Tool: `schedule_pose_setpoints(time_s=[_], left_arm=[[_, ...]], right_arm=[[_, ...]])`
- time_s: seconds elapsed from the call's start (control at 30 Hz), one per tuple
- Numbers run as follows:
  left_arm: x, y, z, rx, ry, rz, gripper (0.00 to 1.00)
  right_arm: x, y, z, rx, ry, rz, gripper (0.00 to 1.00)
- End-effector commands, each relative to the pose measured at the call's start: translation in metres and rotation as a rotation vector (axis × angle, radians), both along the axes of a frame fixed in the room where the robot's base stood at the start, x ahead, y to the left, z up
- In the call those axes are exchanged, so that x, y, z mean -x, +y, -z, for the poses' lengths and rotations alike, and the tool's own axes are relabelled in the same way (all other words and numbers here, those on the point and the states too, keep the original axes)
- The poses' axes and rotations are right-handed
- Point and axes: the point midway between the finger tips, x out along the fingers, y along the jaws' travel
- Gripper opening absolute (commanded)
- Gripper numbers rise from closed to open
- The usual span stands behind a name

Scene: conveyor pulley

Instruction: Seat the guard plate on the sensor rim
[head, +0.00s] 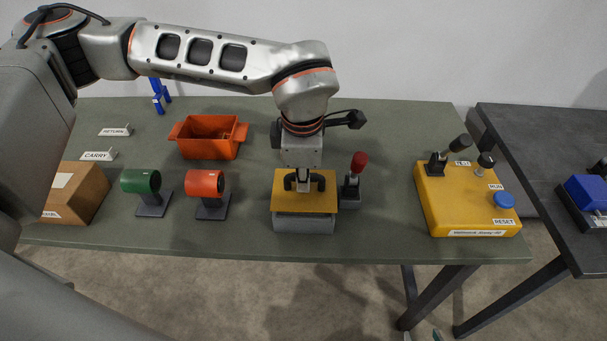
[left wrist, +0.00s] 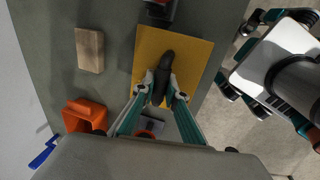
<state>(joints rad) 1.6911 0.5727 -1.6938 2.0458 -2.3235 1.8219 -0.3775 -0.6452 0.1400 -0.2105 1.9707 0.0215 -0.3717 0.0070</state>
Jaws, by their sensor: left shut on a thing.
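The guard plate (head: 286,202) is a flat yellow plate with a black arched handle (head: 290,183). It also shows in the left wrist view (left wrist: 198,58). My left gripper (head: 303,188) is shut on the handle from above, and its fingers (left wrist: 162,92) close around it in the left wrist view. The plate looks level over a grey block (head: 303,224); I cannot tell whether they touch. The block's top is hidden under the plate, and I cannot make out a sensor rim there. Of my right gripper, at most small tips show at the head view's bottom edge.
Left of the plate stand an orange cylinder (head: 205,183) and a green cylinder (head: 140,181) on stands. An orange bin (head: 208,148) is behind. A red-knobbed lever (head: 357,163) stands close right, a yellow control box (head: 465,205) further right. A wooden block (left wrist: 90,50) lies beyond the plate.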

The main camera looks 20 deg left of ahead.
Motion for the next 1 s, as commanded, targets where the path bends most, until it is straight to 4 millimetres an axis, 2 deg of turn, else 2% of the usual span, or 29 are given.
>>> schedule_pose_setpoints(time_s=[1.0], left_arm=[[0.0, 0.0, 0.013, 0.001, -0.001, 0.0, 0.0]], right_arm=[[0.004, 0.0, 0.01, 0.0, 0.01, 0.0, 0.4]])
